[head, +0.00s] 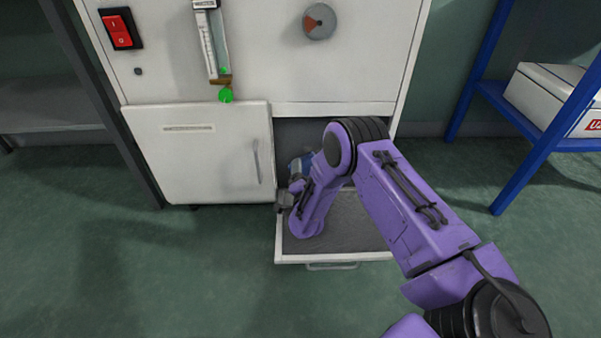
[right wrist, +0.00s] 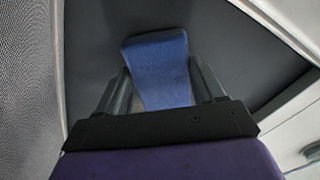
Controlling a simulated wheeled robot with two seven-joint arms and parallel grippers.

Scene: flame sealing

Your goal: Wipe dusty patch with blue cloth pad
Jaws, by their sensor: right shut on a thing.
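The blue cloth pad (right wrist: 158,62) is between the two fingers of my right gripper (right wrist: 160,85) in the right wrist view. The gripper is shut on it, and the pad sticks out beyond the fingertips. In the head view my right gripper (head: 297,172) is at the left side of the open lower compartment, and only a bit of blue shows there. The wrist view has a dark grey surface around the pad; I cannot tell whether the pad touches it. I cannot make out a dusty patch. My left gripper is not in view.
A pulled-out drawer (head: 335,257) with a grey mesh-like bottom lies under my right forearm. A closed white cabinet door (head: 200,165) stands to the left of the opening. A blue shelf rack (head: 510,180) holds a white box (head: 545,95) at right. Green floor is clear in front.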

